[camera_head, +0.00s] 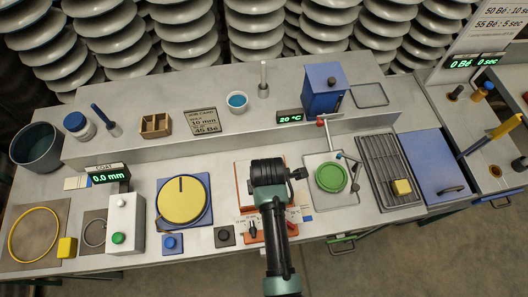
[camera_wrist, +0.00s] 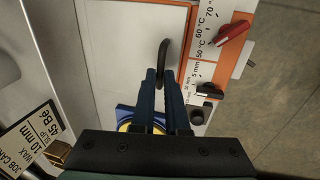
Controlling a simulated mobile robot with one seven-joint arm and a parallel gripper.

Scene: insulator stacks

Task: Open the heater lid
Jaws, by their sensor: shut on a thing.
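The heater (camera_head: 243,184) is an orange-framed unit at the middle of the bench, mostly covered by my arm in the head view. In the wrist view its pale grey lid (camera_wrist: 125,45) looks flat within the orange edge. A dark curved handle (camera_wrist: 163,50) rises from the lid. My gripper (camera_wrist: 162,72) is shut on this handle, with its fingers on either side of it. A dial panel (camera_wrist: 226,58) with a red knob (camera_wrist: 234,26) and a black knob (camera_wrist: 208,90) lies right of the lid. The handle and fingertips are hidden in the head view.
Left of the heater is a yellow disc (camera_head: 182,200) on a blue plate. A raised shelf (camera_head: 205,148) runs behind, bearing a job card (camera_head: 204,118) and a blue box (camera_head: 323,88).

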